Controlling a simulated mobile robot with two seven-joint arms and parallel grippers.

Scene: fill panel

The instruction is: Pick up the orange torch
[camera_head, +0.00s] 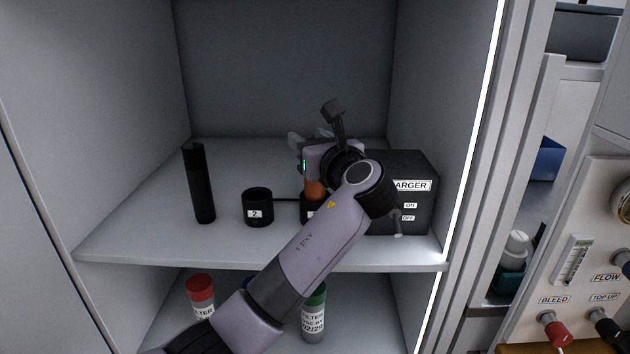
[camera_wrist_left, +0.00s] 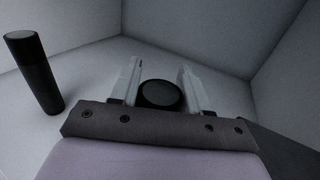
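The orange torch (camera_head: 314,187) stands upright in a black charger cup (camera_head: 309,208) on the cabinet shelf. My left arm and wrist hide much of it in the head view. My left gripper (camera_head: 308,138) is above and behind it there, its pale fingers only partly showing. In the left wrist view, the open fingers (camera_wrist_left: 158,85) stand on either side of a round dark end (camera_wrist_left: 161,95), seemingly the torch's top, with small gaps beside it. My right gripper is in neither view.
A black torch (camera_head: 199,184) stands at the left of the shelf (camera_head: 150,235), also in the left wrist view (camera_wrist_left: 34,75). An empty cup marked 2 (camera_head: 257,208) is between. The black charger box (camera_head: 415,190) is close on the right. Filter bottles stand below.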

